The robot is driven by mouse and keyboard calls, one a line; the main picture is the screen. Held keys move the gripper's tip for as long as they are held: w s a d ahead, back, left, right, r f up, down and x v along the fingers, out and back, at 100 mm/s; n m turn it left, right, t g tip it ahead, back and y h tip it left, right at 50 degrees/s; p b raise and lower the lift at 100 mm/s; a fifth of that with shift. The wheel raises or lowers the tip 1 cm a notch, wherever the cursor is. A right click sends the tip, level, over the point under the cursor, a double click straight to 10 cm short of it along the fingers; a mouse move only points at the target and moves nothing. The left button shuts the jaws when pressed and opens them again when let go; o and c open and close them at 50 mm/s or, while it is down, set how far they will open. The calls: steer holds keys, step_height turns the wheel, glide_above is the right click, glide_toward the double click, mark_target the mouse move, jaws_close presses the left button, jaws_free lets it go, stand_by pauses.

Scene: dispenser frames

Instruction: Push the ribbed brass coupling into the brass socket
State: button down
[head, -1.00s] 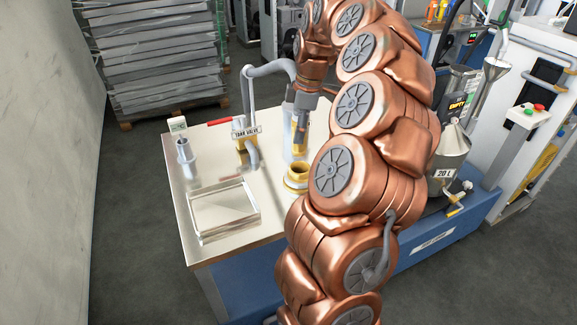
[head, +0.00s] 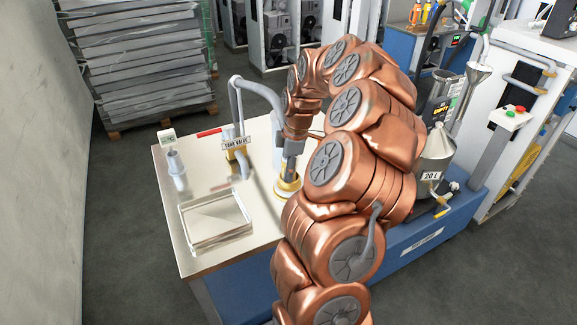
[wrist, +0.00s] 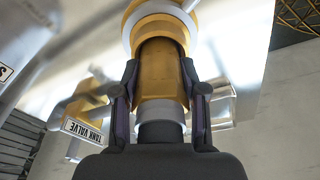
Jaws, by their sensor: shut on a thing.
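The brass coupling (wrist: 159,72) is between the two fingers of my gripper (wrist: 160,92) in the wrist view, with a pale collar below it. My gripper is shut on it. Its far end meets the ring of the brass socket (wrist: 150,28) and appears to enter it; how deep I cannot tell. In the head view my gripper (head: 291,168) points down directly above the brass socket (head: 286,191) on the bench, and the coupling is mostly hidden there. Ribs are not clear.
A grey hose (head: 262,88) arches beside my gripper. A 20 L can (head: 436,155) stands to the right.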

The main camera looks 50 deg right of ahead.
steer(key=shift+f, duration=0.15)
steer(key=c, duration=0.6)
jaws_free()
steer(key=shift+c, duration=0.2)
steer(key=r+b, duration=0.1)
steer(key=r, duration=0.2)
steer(key=r+b, duration=0.1)
steer(key=r, duration=0.3)
steer(key=s+d+r+b, duration=0.1)
steer(key=r, duration=0.2)
steer(key=shift+r, duration=0.2)
steer(key=shift+s+d+r, duration=0.1)
steer(key=shift+d+r, duration=0.05)
steer(key=shift+r, duration=0.8)
